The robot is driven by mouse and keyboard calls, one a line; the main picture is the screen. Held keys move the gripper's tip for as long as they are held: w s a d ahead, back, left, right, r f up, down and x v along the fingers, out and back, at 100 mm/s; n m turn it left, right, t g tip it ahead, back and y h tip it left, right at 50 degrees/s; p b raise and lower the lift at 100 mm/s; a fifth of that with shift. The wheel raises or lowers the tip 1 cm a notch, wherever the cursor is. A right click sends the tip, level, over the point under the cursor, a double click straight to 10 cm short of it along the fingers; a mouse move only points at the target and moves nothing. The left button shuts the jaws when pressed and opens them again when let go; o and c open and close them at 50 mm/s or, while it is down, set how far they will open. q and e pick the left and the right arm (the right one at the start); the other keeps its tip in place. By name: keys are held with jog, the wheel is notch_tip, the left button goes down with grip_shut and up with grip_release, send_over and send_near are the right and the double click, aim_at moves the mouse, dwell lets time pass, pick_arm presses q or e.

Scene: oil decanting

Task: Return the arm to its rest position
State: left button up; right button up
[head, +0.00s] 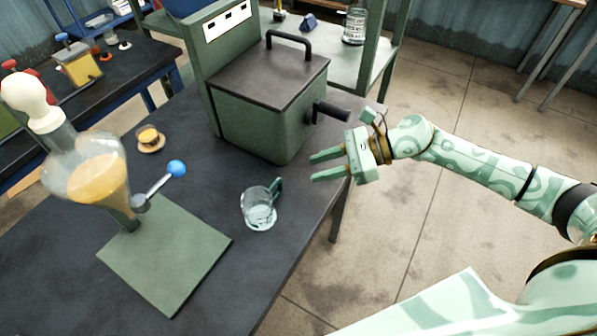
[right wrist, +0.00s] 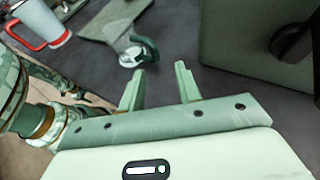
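My right gripper (head: 312,167) is open, with nothing between its fingers. It is at the table's right edge, in front of the green metal box, and the arm reaches in from the right. In the right wrist view, its two fingers (right wrist: 160,70) stand apart. A clear glass mug (head: 258,212) with a green handle stands on the dark table, to the left of and nearer than the gripper. The mug also shows beyond the fingers in the right wrist view (right wrist: 132,57). I cannot see my left gripper in the head view.
A glass vessel of amber oil (head: 98,180) stands over a green base plate (head: 165,255), beside a blue-knobbed lever (head: 176,168). The green box (head: 265,110) has a dark side knob close to my gripper. Open floor (head: 430,220) lies right of the table.

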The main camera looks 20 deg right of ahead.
jog(key=shift+v, duration=0.85)
